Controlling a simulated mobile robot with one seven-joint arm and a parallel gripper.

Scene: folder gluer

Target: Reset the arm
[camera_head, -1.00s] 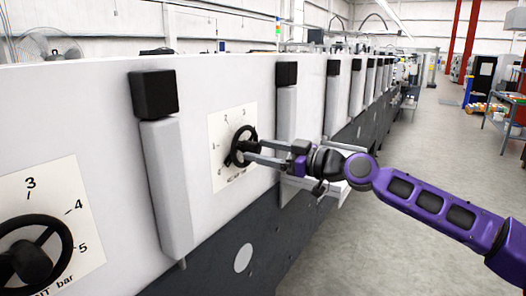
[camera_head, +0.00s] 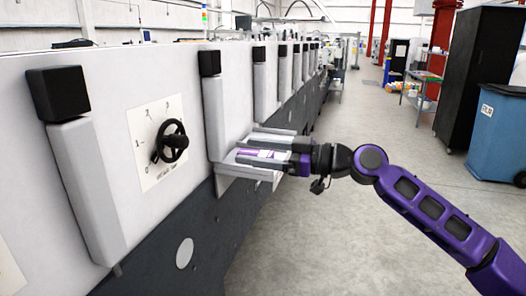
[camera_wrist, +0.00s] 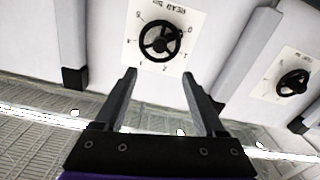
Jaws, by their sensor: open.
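My gripper (camera_head: 262,145) is open and empty, its two grey fingers apart, at the end of my purple arm. In the head view it is to the right of the black handwheel (camera_head: 171,142) and overlaps a small light shelf on the machine's side. The handwheel sits on a white numbered dial plate (camera_head: 150,165). In the wrist view the fingers (camera_wrist: 158,85) point toward a handwheel (camera_wrist: 161,40) on a dial plate, apart from it. A second handwheel (camera_wrist: 293,82) is on the right there.
The long white machine (camera_head: 130,80) runs along the left, with black-capped grey posts (camera_head: 88,190). The light shelf (camera_head: 240,171) juts out under my gripper. Open grey floor (camera_head: 330,240) lies right. A blue bin (camera_head: 497,135) and black cabinet (camera_head: 478,75) stand farther right.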

